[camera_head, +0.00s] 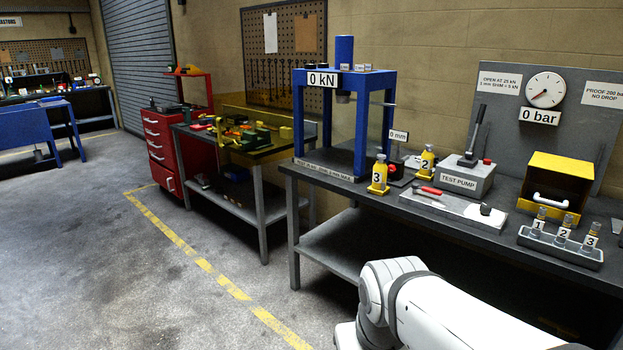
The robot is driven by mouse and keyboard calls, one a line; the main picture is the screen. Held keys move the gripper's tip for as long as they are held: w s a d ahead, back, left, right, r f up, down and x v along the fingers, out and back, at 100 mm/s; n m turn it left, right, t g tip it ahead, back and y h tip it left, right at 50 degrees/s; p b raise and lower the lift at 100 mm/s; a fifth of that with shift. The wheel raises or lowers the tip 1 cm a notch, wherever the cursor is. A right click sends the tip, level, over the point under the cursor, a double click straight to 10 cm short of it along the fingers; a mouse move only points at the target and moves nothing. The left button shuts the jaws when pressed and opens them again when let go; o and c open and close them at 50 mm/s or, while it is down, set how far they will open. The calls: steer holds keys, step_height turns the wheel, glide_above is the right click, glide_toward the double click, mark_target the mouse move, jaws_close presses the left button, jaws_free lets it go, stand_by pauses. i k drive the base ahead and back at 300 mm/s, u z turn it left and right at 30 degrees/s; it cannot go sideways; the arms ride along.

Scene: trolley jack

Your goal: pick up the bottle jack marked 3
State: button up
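The bottle jack marked 3 (379,177) is yellow with a black number on a white label. It stands upright near the front edge of the workbench (440,222), just right of the blue press. A similar yellow bottle jack marked 2 (426,163) stands behind it to the right. My white arm shows at the bottom right, in front of the bench. My gripper is outside the view.
The blue press frame (361,130) stands left of jack 3. A tray with a red-handled tool (455,209), a test pump (466,180), a yellow box (555,185) and a rack of small numbered cylinders (560,246) stand to the right. The floor (150,260) at left is clear.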

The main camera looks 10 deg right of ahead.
mark_target(379, 188)
steer(key=u, duration=1.2)
steer(key=i, duration=1.7)
steer(key=z, duration=2.85)
steer(key=i, duration=1.25)
